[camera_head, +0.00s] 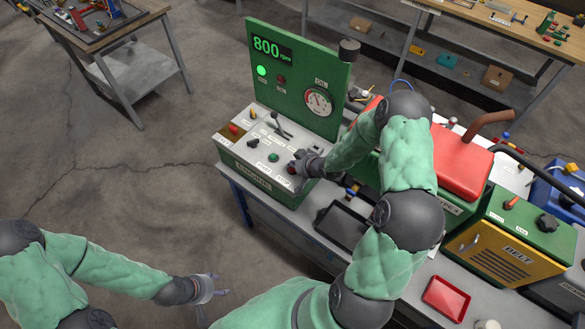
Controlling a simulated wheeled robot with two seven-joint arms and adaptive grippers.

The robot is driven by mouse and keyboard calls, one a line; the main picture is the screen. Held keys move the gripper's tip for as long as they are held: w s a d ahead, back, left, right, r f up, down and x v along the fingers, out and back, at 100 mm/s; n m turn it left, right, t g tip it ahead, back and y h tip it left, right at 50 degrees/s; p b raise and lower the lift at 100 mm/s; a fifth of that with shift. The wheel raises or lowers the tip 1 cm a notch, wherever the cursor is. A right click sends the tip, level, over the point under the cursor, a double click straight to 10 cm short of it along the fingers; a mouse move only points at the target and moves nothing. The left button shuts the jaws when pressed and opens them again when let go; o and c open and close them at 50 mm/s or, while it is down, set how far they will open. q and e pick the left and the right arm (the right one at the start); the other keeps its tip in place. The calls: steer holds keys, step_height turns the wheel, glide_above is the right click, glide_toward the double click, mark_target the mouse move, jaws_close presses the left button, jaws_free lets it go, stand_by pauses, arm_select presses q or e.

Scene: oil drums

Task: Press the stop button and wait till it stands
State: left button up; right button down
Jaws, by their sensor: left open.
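The control console (228,153) has a green upright panel (290,100). Its display (267,48) reads 800 rpm in green. A green lamp (262,71) is lit, and a red lamp (281,80) beside it looks dark. The stop button (291,169), red and labelled STOP, sits at the console's front right. My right gripper (296,167) is right at it and partly covers it; contact and finger opening cannot be made out. A green start button (274,157) is just left of it. My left gripper (218,292) is open and empty, low over the floor.
An oil gauge (319,102) and several levers are on the console. Right of it are a red tank (465,155), a yellow belt cover (490,252), a black tray (340,226) and a red tray (446,298).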

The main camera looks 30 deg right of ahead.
steer(key=shift+f+b, duration=0.45)
steer(key=shift+f, duration=0.05)
stand_by(0.8)
steer(key=shift+r, duration=0.15)
stand_by(0.9)
steer(key=shift+r+p, duration=0.7)
steer(key=shift+r, duration=0.1)
steer(key=shift+r, duration=0.1)
steer(key=shift+r+p, duration=1.9)
steer(key=shift+r, duration=0.55)
